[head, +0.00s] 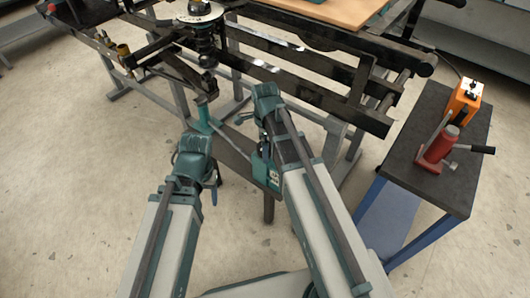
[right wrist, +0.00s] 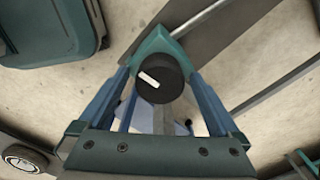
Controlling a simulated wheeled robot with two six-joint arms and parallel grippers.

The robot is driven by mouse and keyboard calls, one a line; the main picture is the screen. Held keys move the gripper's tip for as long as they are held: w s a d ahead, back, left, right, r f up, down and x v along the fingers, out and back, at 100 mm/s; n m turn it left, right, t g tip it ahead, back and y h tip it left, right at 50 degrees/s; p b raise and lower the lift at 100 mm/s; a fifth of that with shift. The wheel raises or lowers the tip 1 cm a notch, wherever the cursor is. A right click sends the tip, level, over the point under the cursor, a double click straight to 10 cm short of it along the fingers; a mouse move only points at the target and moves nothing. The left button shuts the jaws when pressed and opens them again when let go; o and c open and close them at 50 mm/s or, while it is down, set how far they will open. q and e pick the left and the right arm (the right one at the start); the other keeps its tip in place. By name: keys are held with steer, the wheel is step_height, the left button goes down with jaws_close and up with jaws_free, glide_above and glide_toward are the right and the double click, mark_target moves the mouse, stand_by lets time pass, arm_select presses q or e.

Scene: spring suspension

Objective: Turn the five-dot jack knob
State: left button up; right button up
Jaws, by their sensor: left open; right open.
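A round black knob (right wrist: 160,80) with a white bar mark sits in front of a teal body (right wrist: 158,42) in the right wrist view. My right gripper (right wrist: 159,74) is open, with a blue finger on either side of the knob. I cannot tell whether the fingers touch it. No dots show on the knob. In the head view my right gripper (head: 243,118) is small and partly hidden near the frame. I cannot pick out the knob there. My left gripper (head: 213,182) is open and empty, below a teal part (head: 203,112) by the frame.
A black metal frame (head: 280,90) crosses the top of the head view, with a suspension unit (head: 205,45) at left. At right, a dark-topped cart (head: 410,160) carries a red jack (head: 440,143) and an orange box (head: 464,105). The floor at left is clear.

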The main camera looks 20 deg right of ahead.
steer(key=shift+f, duration=0.1)
steer(key=c, duration=1.4)
steer(key=shift+n, duration=0.3)
